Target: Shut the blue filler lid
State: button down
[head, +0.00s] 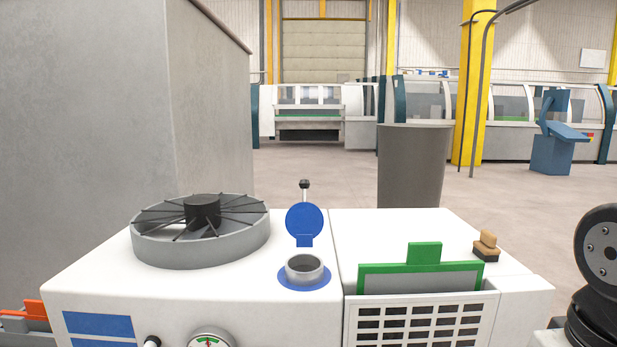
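The blue filler lid (304,220) is a round blue disc with a small tab at its lower edge. It stands open and upright behind the grey filler neck (304,269). The neck is an open ring set on a blue round base on top of the white machine cabinet (240,295). A dark ball-topped knob (305,186) shows just above the lid; whether it is joined to the lid cannot be told. My gripper is not in view; only a dark joint of my arm shows at the right edge.
A round grey fan housing (200,248) stands left of the neck. Right of it are a green-framed panel (421,268) above a white grille and a brush-like item (486,246). A grey bin (414,165) stands behind, and a large grey block (120,110) rises at left.

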aim_at(303, 221)
jog(key=k, duration=1)
jog(key=u, duration=0.6)
jog(key=i, duration=0.7)
jog(key=u, duration=0.55)
jog(key=i, duration=0.8)
jog(key=z, duration=0.25)
